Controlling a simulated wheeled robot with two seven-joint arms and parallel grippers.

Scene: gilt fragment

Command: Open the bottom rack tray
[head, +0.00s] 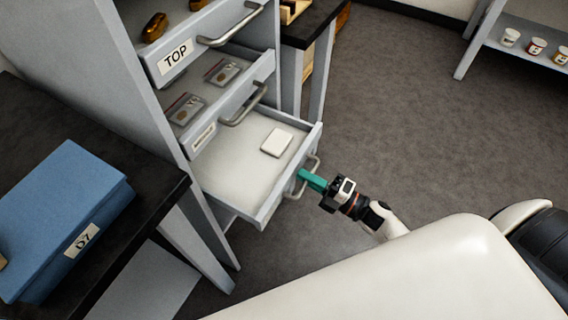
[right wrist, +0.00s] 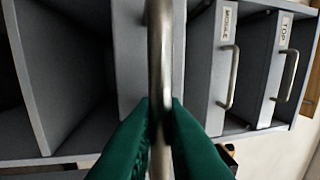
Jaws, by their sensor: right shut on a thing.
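The bottom rack tray (head: 230,178) is pulled out of the grey rack and lies open in the head view, with a small white flat box (head: 277,142) inside. Its metal bar handle (head: 316,160) is on the front face. My right gripper (head: 303,175) with green fingers is shut on this handle. In the right wrist view the handle (right wrist: 160,45) runs upright between the two green fingertips (right wrist: 160,108). The tray's front label is not visible. My left gripper is not in view.
Above it, the middle tray (head: 232,112) and the top tray (head: 170,68) also stand partly out, holding small items. A dark table (head: 150,190) with a blue box (head: 65,215) is at left.

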